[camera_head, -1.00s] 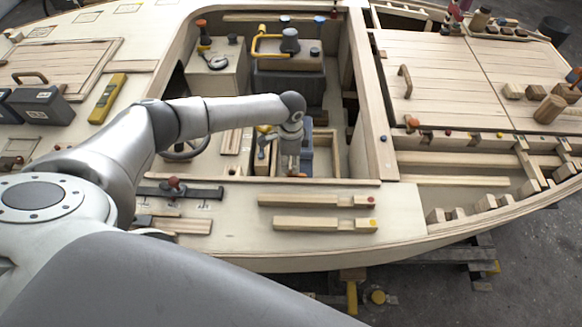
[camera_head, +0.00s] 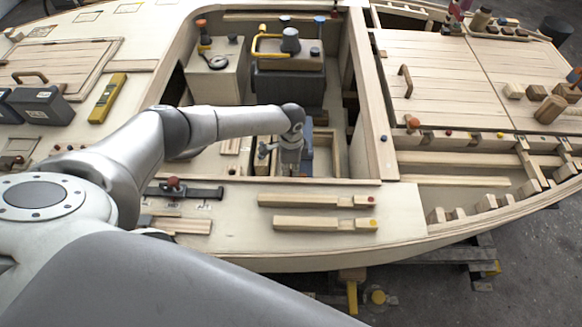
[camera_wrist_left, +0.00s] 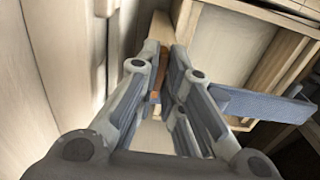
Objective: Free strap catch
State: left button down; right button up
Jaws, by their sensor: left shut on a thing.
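My left gripper (camera_head: 290,168) reaches down into the open cockpit well, over a wooden-framed bin. In the left wrist view its two fingers (camera_wrist_left: 163,58) are closed around a narrow orange-brown piece (camera_wrist_left: 158,74), which seems to be the strap catch. The fingers hide most of it. A blue-grey strap (camera_wrist_left: 262,105) runs to the right from beside the right finger, across the wooden frame. In the head view the strap is mostly hidden behind my wrist. My right gripper is not in view.
Wooden frame walls (camera_wrist_left: 268,50) stand close to the fingers. The cockpit's front edge (camera_head: 330,181) lies just nearer than the gripper. Two notched battens (camera_head: 310,201) and a dark bar with a red knob (camera_head: 173,184) lie on the near deck.

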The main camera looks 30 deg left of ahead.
pick_arm(q)
jog(key=shift+n, duration=0.3)
jog(key=n+p, duration=0.2)
jog(key=n, duration=0.1)
jog(key=shift+d+r+n+p, duration=0.1)
jog(key=shift+r+n+p, duration=0.05)
jog(key=shift+n+p, duration=0.15)
jog(key=n+p, duration=0.3)
jog(key=n, duration=0.3)
jog(key=n+p, duration=0.1)
jog(key=n, duration=0.3)
jog(key=shift+n+p, duration=0.3)
jog(key=shift+p, duration=0.1)
jog(key=shift+w+n+p, duration=0.1)
jog(key=shift+n+p, duration=0.35)
jog(key=shift+n, duration=1.05)
jog(key=c, duration=1.6)
grip_release()
jog(key=shift+o, duration=0.2)
